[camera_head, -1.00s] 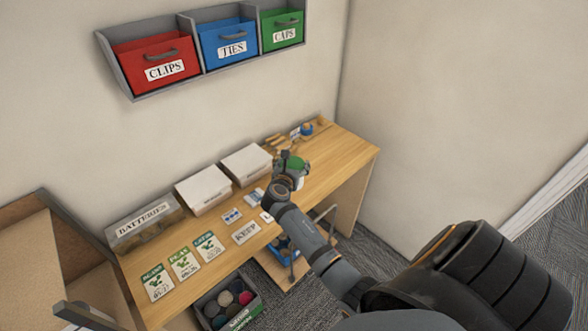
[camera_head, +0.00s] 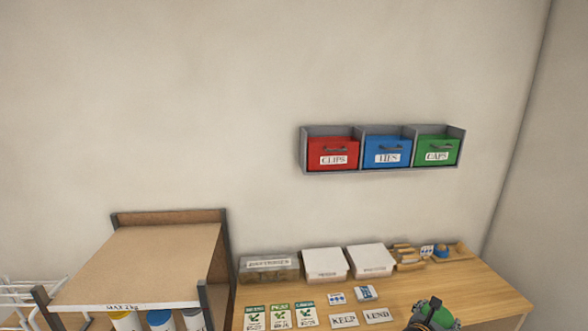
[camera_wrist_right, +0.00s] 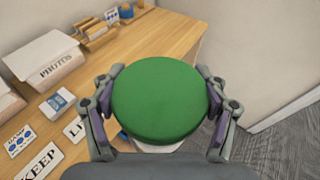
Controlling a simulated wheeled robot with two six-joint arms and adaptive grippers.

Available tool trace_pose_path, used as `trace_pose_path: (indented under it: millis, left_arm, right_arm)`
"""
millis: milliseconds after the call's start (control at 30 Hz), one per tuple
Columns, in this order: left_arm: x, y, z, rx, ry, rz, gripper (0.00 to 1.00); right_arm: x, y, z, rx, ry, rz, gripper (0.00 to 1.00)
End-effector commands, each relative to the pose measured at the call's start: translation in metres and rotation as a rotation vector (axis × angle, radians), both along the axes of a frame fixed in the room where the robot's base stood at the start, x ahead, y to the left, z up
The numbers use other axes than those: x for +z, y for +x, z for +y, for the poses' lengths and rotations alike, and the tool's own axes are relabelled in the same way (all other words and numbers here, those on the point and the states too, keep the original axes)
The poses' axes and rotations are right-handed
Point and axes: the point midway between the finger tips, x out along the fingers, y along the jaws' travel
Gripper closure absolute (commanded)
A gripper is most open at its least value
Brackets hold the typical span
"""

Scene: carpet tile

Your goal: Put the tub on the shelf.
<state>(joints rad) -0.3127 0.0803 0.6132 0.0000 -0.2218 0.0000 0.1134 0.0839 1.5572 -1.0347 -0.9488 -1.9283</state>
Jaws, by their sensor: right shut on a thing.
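The tub (camera_wrist_right: 160,104) has a round green lid and a bit of white body below it in the right wrist view. My right gripper (camera_head: 431,316) is shut on it, a finger on each side of the lid. In the head view the green lid (camera_head: 444,317) shows partly behind the gripper, at the bottom edge, over the table's front right part. The shelf (camera_head: 140,264) is a brown board unit with dark posts at the lower left, its front edge labelled with a MAX weight. My left gripper is not in view.
Under the shelf's top board stand tubs with a yellow lid (camera_head: 126,320), a blue lid (camera_head: 160,318) and a greyish one (camera_head: 194,318). A white wire rack (camera_head: 30,295) is left of it. The wooden table (camera_head: 400,290) holds boxes, seed packets and cards.

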Motion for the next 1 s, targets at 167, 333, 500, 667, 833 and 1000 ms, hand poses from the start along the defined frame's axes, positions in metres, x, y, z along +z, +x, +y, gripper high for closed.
trace_pose_path:
  millis: [167, 333, 500, 667, 833, 1000]
  left_arm:
    - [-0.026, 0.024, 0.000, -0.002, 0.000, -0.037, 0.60]
    - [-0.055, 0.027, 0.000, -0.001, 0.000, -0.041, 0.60]
    - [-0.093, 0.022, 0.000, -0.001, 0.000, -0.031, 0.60]
    - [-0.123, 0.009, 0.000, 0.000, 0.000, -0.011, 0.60]
    - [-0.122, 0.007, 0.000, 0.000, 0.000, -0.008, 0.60]
    - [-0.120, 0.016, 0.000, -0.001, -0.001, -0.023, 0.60]
  right_arm:
    - [-0.027, 0.001, 0.000, 0.001, -0.001, -0.003, 0.87]
    - [-0.056, 0.001, 0.000, 0.001, -0.001, -0.002, 0.87]
    - [-0.093, 0.001, 0.000, 0.001, -0.001, -0.003, 0.87]
    - [-0.122, 0.001, 0.000, 0.001, -0.001, -0.003, 0.87]
    - [-0.121, 0.001, 0.000, 0.001, -0.001, -0.003, 0.87]
    - [-0.120, 0.001, 0.000, 0.001, -0.001, -0.003, 0.87]
